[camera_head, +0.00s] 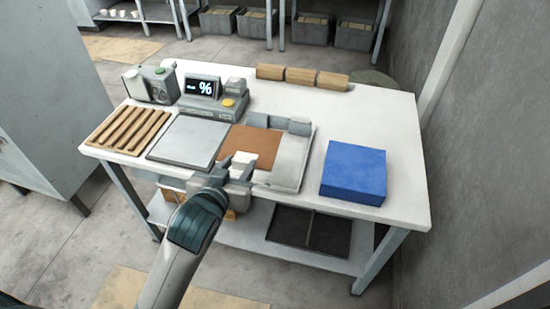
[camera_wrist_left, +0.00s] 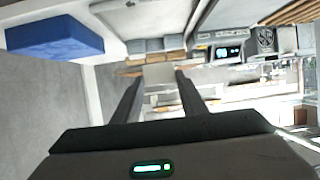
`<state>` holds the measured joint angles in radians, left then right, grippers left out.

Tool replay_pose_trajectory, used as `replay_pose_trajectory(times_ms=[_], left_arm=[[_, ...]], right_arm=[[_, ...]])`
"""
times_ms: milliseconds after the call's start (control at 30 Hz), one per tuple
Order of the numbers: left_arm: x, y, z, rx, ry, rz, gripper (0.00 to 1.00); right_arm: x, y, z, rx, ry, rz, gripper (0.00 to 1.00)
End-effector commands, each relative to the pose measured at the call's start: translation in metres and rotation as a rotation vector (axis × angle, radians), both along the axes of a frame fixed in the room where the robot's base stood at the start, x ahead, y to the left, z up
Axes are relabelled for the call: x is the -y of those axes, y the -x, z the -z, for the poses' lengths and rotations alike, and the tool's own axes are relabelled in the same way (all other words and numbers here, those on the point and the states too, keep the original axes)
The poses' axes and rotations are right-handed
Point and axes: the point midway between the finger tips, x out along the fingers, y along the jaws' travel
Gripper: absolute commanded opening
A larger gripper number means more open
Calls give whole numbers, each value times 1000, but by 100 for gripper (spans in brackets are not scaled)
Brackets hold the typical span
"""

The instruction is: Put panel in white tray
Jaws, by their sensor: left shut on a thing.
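A flat brown panel (camera_head: 252,145) shows in the head view between a grey plate and a white tray-like piece (camera_head: 288,176) with raised grey blocks at its back. My left gripper (camera_head: 239,167) is at the panel's near edge, shut on a small pale piece (camera_head: 244,158). The pale piece also shows between the dark fingers in the left wrist view (camera_wrist_left: 159,76). I cannot tell whether it is joined to the brown panel, or whether the panel rests in the tray. The gripper hides part of the panel's near edge. My right gripper is not in view.
A blue block (camera_head: 353,172) stands at the right of the white table (camera_head: 391,112). A grey plate (camera_head: 187,140), a slatted wooden rack (camera_head: 128,129) and a display unit (camera_head: 214,103) are at the left. Wooden blocks (camera_head: 301,77) line the back. The back right is clear.

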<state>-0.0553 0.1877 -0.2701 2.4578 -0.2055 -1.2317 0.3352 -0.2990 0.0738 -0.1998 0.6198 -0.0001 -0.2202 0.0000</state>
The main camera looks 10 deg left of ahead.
Motion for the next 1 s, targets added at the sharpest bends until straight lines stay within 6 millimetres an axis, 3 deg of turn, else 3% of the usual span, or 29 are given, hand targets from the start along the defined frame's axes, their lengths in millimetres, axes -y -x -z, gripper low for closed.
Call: replay_pose_trajectory(times_ms=[267,600,1000], left_arm=[[-1,-1,4,-2,1,3,15],[-16,-12,45,-1,2,33,15],[-16,-15,47,2,0,35,15]], right_arm=[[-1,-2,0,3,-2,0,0],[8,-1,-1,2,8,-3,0],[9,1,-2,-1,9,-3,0]])
